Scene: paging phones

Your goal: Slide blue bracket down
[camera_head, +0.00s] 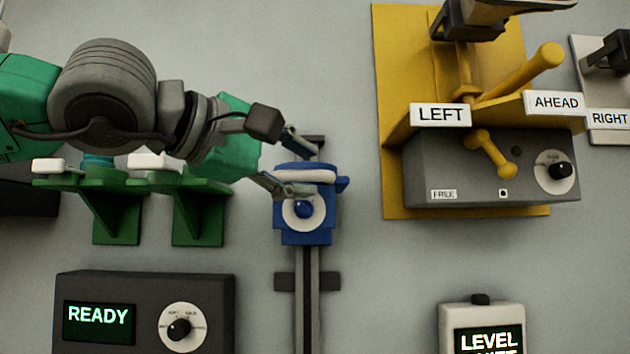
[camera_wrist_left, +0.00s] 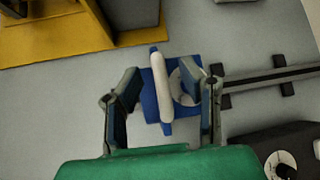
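The blue bracket (camera_head: 322,236) sits near the top of a vertical dark rail (camera_head: 307,325) on the wall. It has a white bar across its upper part and a round white dial with a blue knob. My left gripper (camera_head: 303,168) reaches in from the left, one finger above the white bar and one below it. In the left wrist view the gripper (camera_wrist_left: 165,84) is open, with the white bar (camera_wrist_left: 159,86) between its spread fingers and gaps on both sides. The blue bracket (camera_wrist_left: 152,110) shows behind the bar. My right gripper is not in view.
A dark crosspiece (camera_head: 281,281) crosses the rail below the bracket. A dark READY box (camera_head: 215,290) is at lower left, and green shelf brackets (camera_head: 115,215) are above it. A yellow mount with a grey box (camera_head: 425,175) is at right. A LEVEL device (camera_head: 480,315) is at lower right.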

